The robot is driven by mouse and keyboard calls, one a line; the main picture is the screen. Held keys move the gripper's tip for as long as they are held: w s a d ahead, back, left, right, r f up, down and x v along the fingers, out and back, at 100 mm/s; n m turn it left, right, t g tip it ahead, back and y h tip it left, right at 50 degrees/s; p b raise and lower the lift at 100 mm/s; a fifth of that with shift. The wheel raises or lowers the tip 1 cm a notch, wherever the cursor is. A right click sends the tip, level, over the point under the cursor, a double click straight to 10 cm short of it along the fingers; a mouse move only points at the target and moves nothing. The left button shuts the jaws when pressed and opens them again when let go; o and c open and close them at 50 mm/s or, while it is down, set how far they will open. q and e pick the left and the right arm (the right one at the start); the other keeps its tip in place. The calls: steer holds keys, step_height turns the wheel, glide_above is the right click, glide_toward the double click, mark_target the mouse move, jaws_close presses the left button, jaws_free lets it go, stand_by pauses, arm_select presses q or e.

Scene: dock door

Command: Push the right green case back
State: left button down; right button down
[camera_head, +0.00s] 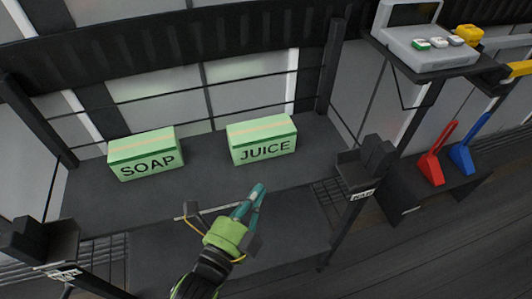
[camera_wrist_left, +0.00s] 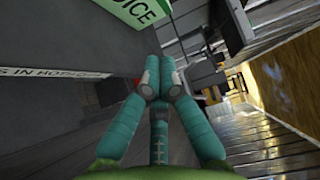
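The right green case (camera_head: 262,140), marked JUICE, sits upright on the dark shelf (camera_head: 200,185), set back from its front edge. The left green case (camera_head: 145,153), marked SOAP, sits apart to its left. My left gripper (camera_head: 259,188) is in front of the JUICE case, near the shelf's front edge, and does not touch it. Its teal fingers are together and empty; they also show in the left wrist view (camera_wrist_left: 159,78). Part of the JUICE case (camera_wrist_left: 142,10) shows at the top of that view. My right gripper is not in view.
Dark posts (camera_head: 333,65) and a wire grid stand around the shelf. Dark blocks (camera_head: 366,165) sit at its front right corner. A scale (camera_head: 425,45), a red scoop (camera_head: 432,165) and a blue one (camera_head: 461,157) are at right. Bare shelf lies behind the JUICE case.

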mark_target(260, 146)
arm_select(q)
steer(key=x, duration=0.7)
steer(key=shift+w+d, duration=0.2)
steer(key=shift+w, duration=0.05)
steer(key=w, duration=0.1)
steer(key=w+a, duration=0.1)
steer(key=w, duration=0.1)
steer(key=shift+w+a, duration=0.2)
steer(key=shift+w, duration=0.2)
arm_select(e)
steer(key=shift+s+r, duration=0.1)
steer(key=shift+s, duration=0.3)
arm_select(q)
steer(key=w, duration=0.1)
steer(key=w+a, duration=0.1)
steer(key=w, duration=0.1)
steer(key=shift+p, duration=0.35)
steer(key=shift+w+a, duration=0.1)
steer(key=shift+w, duration=0.1)
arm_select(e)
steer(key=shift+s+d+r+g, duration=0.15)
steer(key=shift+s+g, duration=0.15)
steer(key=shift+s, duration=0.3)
